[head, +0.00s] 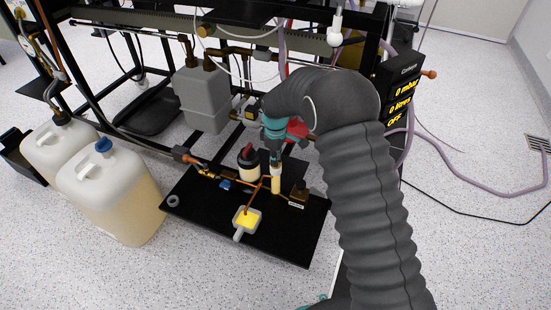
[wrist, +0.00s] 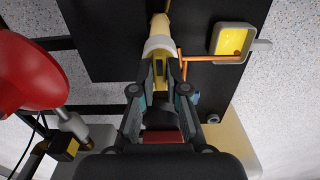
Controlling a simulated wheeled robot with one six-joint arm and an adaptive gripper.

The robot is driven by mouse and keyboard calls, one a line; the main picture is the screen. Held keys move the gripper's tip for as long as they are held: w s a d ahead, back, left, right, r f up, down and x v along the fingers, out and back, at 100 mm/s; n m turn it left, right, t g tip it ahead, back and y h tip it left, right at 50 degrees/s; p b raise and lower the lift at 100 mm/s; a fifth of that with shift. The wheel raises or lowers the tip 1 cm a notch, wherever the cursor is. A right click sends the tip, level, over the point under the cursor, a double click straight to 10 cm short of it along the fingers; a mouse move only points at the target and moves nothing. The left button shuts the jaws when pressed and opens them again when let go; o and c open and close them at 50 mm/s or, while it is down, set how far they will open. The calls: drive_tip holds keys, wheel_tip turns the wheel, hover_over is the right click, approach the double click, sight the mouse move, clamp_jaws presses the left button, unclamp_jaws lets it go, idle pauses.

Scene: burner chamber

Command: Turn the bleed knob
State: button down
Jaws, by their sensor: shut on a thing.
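My gripper (head: 275,150) is above the black board, at the top of a small upright cream fitting (head: 276,182). In the wrist view my gripper (wrist: 160,78) has its fingertips closed together on the bleed knob (wrist: 160,63), just below a pale collar on the cream fitting (wrist: 158,30). Most of the knob is hidden between the fingers. In the head view my arm and gripper cover the knob, so its turn angle cannot be told.
The black board (head: 285,240) carries copper pipes, a white jar with a black cap (head: 249,165) and a yellow-filled cup (head: 246,219). Jerrycans (head: 115,195) stand at left. A red object (wrist: 35,78) is close left in the wrist view. A black display box (head: 404,90) is at right.

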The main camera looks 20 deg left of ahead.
idle(0.4)
drive_tip(key=c, duration=1.2)
unclamp_jaws()
drive_tip(key=shift+r, duration=0.1)
wheel_tip(320, 180, up, 12)
drive_tip(key=shift+f, duration=0.1)
